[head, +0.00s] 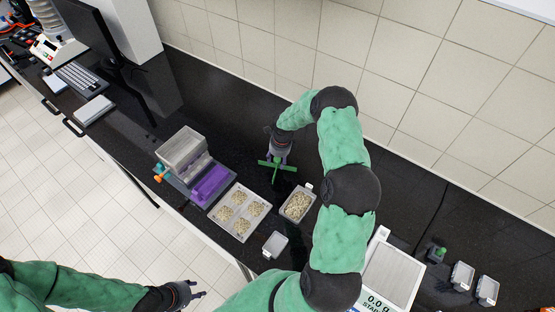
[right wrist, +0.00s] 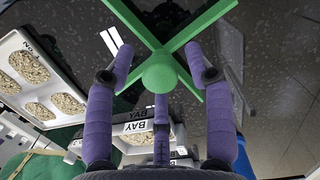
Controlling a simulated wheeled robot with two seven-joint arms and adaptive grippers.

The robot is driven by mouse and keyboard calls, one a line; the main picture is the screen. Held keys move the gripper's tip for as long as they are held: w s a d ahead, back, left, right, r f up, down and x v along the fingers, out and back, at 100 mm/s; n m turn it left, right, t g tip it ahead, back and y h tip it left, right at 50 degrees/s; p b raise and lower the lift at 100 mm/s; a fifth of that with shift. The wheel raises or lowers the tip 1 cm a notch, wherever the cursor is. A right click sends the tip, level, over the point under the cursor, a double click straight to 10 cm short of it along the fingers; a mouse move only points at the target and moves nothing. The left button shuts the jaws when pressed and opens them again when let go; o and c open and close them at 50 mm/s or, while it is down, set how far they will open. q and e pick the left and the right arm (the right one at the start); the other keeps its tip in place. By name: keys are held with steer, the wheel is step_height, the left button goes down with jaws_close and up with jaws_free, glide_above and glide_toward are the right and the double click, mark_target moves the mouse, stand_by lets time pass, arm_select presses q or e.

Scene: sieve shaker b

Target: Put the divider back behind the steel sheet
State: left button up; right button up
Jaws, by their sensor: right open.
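The green cross-shaped divider (head: 277,165) is on or just above the black bench, behind and right of the pale steel sheet (head: 238,213). I cannot tell whether it touches the bench. Several separate heaps of grain lie on the sheet. My right gripper (head: 279,154) is open at the divider. In the right wrist view the fingers of the gripper (right wrist: 160,58) are spread around the divider's round knob (right wrist: 159,72). The sheet also shows at the left of that view (right wrist: 28,78). My left gripper (head: 186,293) is open and empty at the lower left, over the floor.
A grain-filled container (head: 298,204) stands right of the sheet, with an empty one (head: 275,244) in front. A splitter with a purple part (head: 210,182) is at the left. A balance (head: 393,275) and small containers stand at the right. The bench behind the divider is clear.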

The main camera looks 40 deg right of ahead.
mark_target(280, 160)
steer(key=shift+d+r, duration=0.1)
steer(key=shift+r, duration=0.3)
step_height(280, 160, up, 11)
steer(key=s+b, duration=0.1)
steer(key=shift+s+d+r, duration=0.15)
steer(key=shift+d, duration=0.05)
